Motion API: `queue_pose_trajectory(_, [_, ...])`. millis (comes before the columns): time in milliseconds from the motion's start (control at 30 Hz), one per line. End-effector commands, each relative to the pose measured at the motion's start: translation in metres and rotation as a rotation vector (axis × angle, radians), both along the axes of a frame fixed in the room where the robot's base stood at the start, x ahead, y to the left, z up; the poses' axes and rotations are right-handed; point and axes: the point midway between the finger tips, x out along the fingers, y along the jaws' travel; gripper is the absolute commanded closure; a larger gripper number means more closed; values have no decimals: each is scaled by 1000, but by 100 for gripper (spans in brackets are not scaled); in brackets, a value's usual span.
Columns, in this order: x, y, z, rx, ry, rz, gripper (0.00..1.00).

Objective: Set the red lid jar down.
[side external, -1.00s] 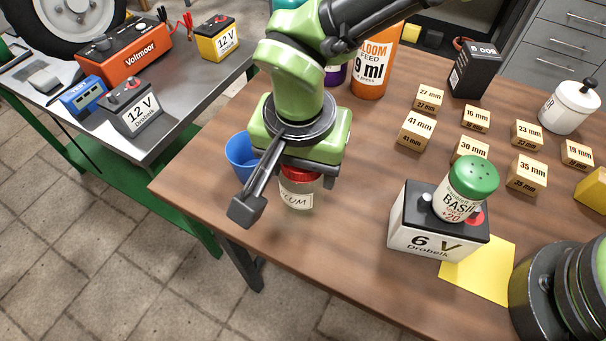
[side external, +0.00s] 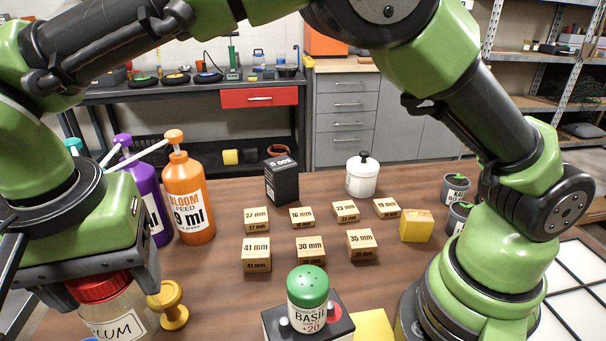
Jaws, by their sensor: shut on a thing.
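The red lid jar (side external: 118,318) is at the lower left of the side external view. It is clear glass with a red lid and a white label of which "LUM" can be read. My gripper (side external: 95,284) is above it, shut on the jar at its red lid. The jar looks upright. Its bottom is cut off by the picture edge, so I cannot tell whether it touches the wooden table (side external: 215,285).
A yellow knob-shaped piece (side external: 168,305) is close beside the jar. Orange (side external: 190,195) and purple (side external: 148,195) pump bottles stand behind it. Several wooden size blocks (side external: 310,250) fill the middle.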

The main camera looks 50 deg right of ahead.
Motion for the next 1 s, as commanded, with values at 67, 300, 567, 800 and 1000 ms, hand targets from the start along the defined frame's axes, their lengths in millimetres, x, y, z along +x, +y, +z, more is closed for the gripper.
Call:
queue_pose_trajectory(67, [13,-12,-1,0,1,-37,64])
queue_pose_trajectory(300, [60,-65,-1,0,2,-179,64])
queue_pose_trajectory(567, [120,-184,-1,1,1,-442,64])
queue_pose_trajectory(800, [138,-321,-1,2,1,-708,64])
queue_pose_trajectory(1000, [118,-435,-1,1,1,-928,64])
